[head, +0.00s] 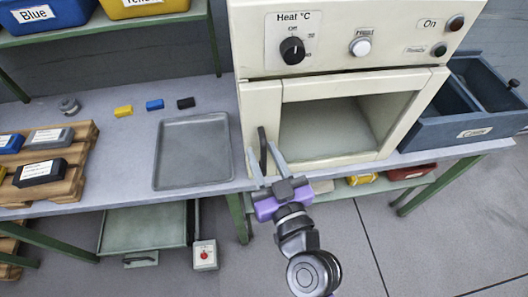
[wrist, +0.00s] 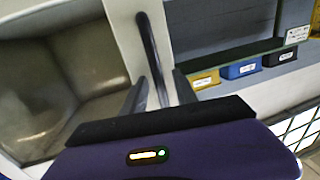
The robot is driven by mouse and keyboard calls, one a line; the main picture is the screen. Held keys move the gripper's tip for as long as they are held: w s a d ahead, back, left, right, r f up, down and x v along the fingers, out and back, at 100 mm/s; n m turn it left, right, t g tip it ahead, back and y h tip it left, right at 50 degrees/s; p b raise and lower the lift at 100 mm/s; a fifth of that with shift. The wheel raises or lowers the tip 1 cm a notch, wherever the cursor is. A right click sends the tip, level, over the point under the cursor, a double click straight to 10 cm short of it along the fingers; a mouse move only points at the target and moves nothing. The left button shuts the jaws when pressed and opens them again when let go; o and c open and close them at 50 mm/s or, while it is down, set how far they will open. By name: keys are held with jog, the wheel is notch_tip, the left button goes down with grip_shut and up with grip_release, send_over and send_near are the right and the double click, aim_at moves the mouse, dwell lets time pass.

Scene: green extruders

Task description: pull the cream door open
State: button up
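The cream door (head: 299,90) is on the front of a cream oven-like cabinet in the head view. It looks shut, and the cabinet's inside shows through its large window. Its dark upright handle (head: 262,146) is on the door's left side; the handle (wrist: 148,48) also shows in the wrist view. My gripper (head: 264,160) is at the handle's lower part. In the wrist view the two fingers of my gripper (wrist: 160,88) stand apart, one on each side of the handle, with a small gap seen beside it. Contact cannot be made out.
A grey tray (head: 193,150) lies on the bench left of the cabinet. Yellow, blue and black blocks sit behind it. A blue drawer unit (head: 460,130) stands to the right. Open floor (head: 400,255) lies in front of the bench.

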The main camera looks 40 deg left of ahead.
grip_shut()
dwell(1.4)
